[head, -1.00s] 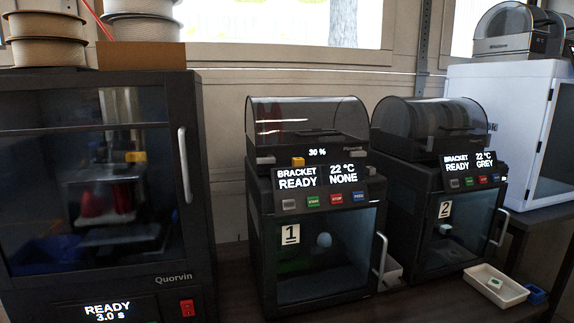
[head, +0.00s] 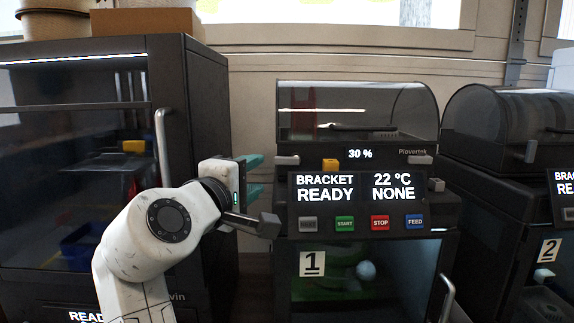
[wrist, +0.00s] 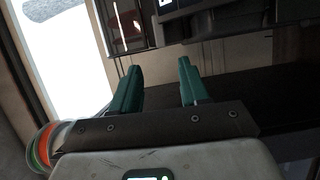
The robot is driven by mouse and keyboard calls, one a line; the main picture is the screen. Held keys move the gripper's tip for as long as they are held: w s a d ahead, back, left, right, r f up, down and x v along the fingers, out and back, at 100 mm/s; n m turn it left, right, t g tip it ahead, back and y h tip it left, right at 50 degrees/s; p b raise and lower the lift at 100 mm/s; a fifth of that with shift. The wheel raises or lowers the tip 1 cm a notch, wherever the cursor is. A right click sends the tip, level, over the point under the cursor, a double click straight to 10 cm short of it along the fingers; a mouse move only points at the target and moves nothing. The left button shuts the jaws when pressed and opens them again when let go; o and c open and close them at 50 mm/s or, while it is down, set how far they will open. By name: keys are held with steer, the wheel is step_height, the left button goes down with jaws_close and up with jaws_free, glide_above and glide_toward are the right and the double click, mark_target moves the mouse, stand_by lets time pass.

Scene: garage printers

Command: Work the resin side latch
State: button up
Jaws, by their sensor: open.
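No part in view is labelled as a resin latch, so I cannot tell which one it is. Printer 1 (head: 373,255) stands at the centre right, with a clear domed lid (head: 400,105) on top. Below the lid are a left grey tab (head: 287,160), a right grey tab (head: 420,160) and a yellow tab (head: 330,164). My gripper (head: 260,176) is just left of the left grey tab, apart from it as far as I can tell. Its teal fingers are open and empty; the gap also shows in the wrist view (wrist: 158,70).
The dark Quorvin printer (head: 195,110) with its vertical handle (head: 164,160) stands close behind my arm. Printer 2 (head: 490,180) is at the right. Printer 1's panel reads BRACKET READY, 22 °C NONE. A narrow gap separates Quorvin and printer 1.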

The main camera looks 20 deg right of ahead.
mark_target(278, 162)
steer(key=p+x, duration=0.1)
steer(key=x, duration=0.9)
steer(key=shift+s, duration=0.1)
steer(key=shift+f, duration=0.1)
jaws_close()
